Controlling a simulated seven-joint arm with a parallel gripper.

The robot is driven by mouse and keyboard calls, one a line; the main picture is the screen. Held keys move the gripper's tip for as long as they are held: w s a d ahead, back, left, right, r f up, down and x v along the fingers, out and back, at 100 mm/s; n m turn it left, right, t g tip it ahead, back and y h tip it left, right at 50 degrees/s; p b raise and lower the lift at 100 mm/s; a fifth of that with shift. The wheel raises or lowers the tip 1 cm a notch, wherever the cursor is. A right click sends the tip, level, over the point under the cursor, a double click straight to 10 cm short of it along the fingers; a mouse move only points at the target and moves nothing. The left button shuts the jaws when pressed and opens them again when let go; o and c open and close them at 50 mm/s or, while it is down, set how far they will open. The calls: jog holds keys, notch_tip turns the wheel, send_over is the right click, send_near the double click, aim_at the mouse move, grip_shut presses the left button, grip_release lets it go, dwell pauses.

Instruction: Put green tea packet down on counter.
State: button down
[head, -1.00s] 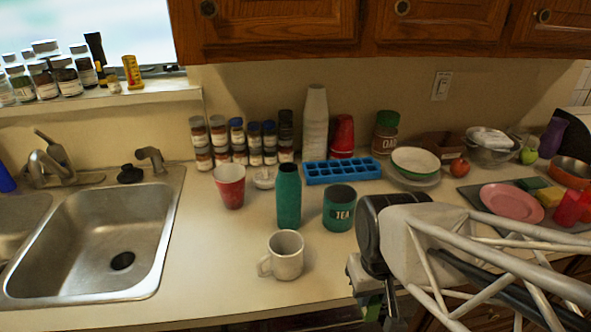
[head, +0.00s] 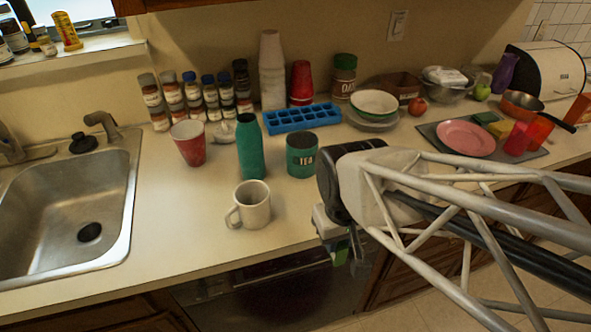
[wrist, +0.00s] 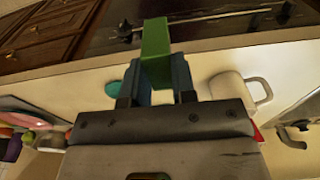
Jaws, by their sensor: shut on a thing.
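The green tea packet (head: 341,256) is held at the tip of my gripper (head: 338,240) in the head view, in front of the counter's front edge and lower than the objects on the counter. In the wrist view the packet (wrist: 155,40) is a bright green block between the two fingers of my gripper (wrist: 156,78), which is shut on it. The cream counter (head: 160,220) shows bare surface around the white mug and along its front edge. Part of the packet is hidden by the fingers in both views.
A red cup (head: 188,144) and blue ice tray (head: 302,118) are behind. The sink (head: 70,200) is at left.

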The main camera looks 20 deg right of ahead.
jog(key=w+f, duration=0.1)
jog(key=w, duration=1.3)
jog(key=shift+w+d+f, duration=0.2)
jog(key=shift+w+d, duration=0.15)
jog(key=shift+f, duration=1.7)
jog(key=shift+f, duration=0.2)
jog(key=c, duration=0.9)
grip_release()
jog(key=shift+c, duration=0.2)
jog(key=shift+r, duration=0.15)
notch_tip(320, 180, up, 12)
jog(key=shift+s, duration=0.4)
